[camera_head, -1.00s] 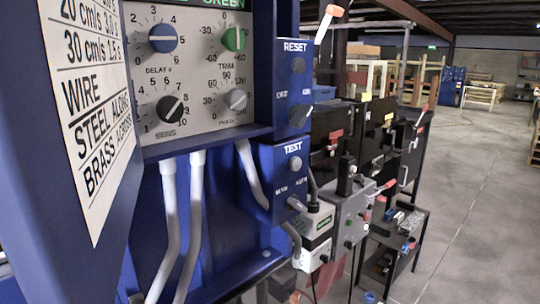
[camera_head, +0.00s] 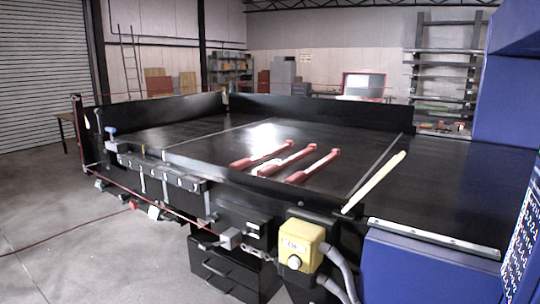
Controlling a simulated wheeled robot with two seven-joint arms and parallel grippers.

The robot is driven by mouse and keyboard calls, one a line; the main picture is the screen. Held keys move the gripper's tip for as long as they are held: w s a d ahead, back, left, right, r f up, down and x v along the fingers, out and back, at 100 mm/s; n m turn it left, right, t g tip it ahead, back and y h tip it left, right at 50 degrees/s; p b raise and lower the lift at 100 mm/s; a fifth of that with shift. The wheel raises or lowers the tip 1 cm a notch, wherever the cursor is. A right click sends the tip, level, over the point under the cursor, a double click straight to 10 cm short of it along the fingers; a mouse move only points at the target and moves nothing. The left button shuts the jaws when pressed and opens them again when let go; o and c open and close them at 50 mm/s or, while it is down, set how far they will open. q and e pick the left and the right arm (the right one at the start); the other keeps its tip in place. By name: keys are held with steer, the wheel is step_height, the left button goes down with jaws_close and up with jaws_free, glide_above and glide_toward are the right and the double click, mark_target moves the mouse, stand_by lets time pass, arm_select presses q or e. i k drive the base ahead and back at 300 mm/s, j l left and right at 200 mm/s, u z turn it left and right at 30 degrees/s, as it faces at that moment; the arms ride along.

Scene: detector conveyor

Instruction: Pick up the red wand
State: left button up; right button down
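Several wands lie side by side on the black conveyor belt (camera_head: 210,145). The right wand (camera_head: 315,166) is also red. Neither of my grippers is in view.
A cream bar (camera_head: 374,182) slants over the belt's near edge, right of the wands. A yellow button box (camera_head: 298,246) with grey conduits hangs on the near side. A blue housing (camera_head: 507,95) stands at right. Open floor lies at left.

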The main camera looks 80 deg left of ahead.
mark_target(264, 171)
steer(key=j+u, duration=0.2)
steer(key=u, duration=0.25)
steer(key=j+u, duration=0.15)
steer(key=u, duration=0.35)
steer(key=i+j+u, duration=0.1)
steer(key=u, duration=0.35)
steer(key=i+j+u, duration=0.3)
steer(key=j, duration=0.15)
steer(key=i+j+u, duration=0.3)
steer(key=i+j, duration=0.45)
steer(key=i+u, duration=0.05)
steer(key=i, duration=0.05)
